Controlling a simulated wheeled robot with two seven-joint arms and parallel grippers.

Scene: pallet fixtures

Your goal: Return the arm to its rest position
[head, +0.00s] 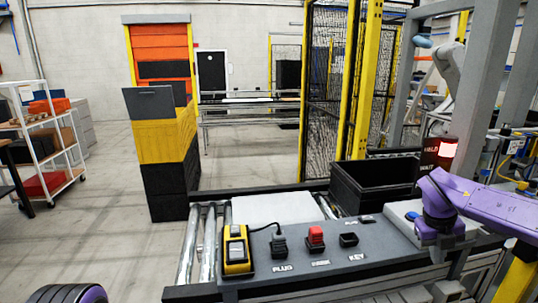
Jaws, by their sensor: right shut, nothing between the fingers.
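My right arm, purple with a dark joint, comes in from the right. My right gripper (438,243) points down over the right end of the grey fixture panel (300,276). It is shut, and I see nothing held in it; its fingertips are small and partly hidden. My left gripper is out of view.
The panel carries a yellow handheld device (237,250), a black plug (279,246), a red part (316,237) and a black key part (348,240). A black crate (373,187) stands behind.

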